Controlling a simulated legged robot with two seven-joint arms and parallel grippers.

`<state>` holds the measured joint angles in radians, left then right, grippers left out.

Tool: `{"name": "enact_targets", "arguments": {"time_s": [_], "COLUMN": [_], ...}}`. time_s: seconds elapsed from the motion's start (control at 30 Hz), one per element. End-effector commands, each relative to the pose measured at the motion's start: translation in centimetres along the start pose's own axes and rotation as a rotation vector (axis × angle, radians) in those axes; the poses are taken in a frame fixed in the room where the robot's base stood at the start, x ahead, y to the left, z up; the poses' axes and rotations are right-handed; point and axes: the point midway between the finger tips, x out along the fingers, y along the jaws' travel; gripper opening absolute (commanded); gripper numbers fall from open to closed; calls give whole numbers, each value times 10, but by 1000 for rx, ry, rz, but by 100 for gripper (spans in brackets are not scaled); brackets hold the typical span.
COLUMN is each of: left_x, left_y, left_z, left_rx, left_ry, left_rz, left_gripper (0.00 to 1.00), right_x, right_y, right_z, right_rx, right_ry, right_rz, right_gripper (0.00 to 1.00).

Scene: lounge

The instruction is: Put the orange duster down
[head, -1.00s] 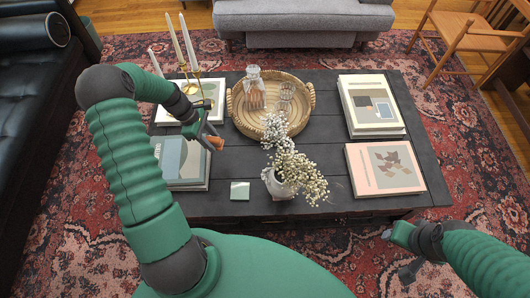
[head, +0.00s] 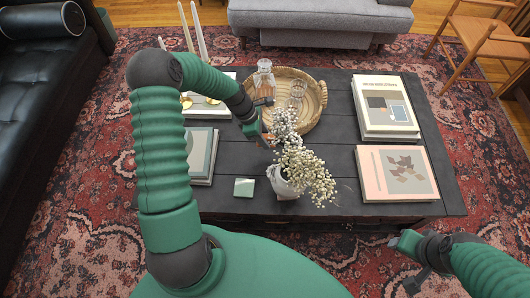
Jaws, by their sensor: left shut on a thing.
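My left gripper (head: 258,124) is over the middle of the dark coffee table (head: 232,160), by the front left rim of the wicker tray. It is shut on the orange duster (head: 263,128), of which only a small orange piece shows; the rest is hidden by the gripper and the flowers. I cannot tell whether the duster touches the table. My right gripper (head: 403,256) is low at the right, in front of the table and over the rug, with nothing seen in it.
The wicker tray (head: 319,108) holds a decanter (head: 264,80) and a glass (head: 297,92). A vase (head: 281,184) of white flowers stands just in front of the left gripper. A green coaster (head: 244,187) lies left of it. Books (head: 397,172) and candles (head: 187,28) occupy the sides.

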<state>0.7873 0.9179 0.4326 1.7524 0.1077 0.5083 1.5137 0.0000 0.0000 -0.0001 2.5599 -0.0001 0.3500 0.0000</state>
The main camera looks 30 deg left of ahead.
Motion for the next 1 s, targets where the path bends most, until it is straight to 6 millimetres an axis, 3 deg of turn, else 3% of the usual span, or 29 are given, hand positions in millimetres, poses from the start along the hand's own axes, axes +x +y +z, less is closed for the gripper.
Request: {"name": "enact_targets", "arguments": {"time_s": [0.03,0.2,0.53,0.83,0.87,1.0], "left_x": [14,47,89,91,90,90], "left_y": [0,0,0,1,1,1], "left_z": [-5,-19,-36,-38,-37,-37], "left_rx": [0,1,1,3,3,3], "left_ry": [-2,-2,-2,-1,-1,-1], "left_rz": [-1,-1,-1,1,1,1], "left_gripper": [3,3,3,3,45,63], "right_x": [8,20,36,35,34,34], "right_y": [0,0,0,0,0,0], "right_z": [2,5,9,8,8,8], "right_rx": [0,0,0,0,0,0], "right_ry": [0,0,0,0,0,0], "right_rz": [0,0,0,0,0,0], "right_gripper": [48,48,48,48,48,48]}}
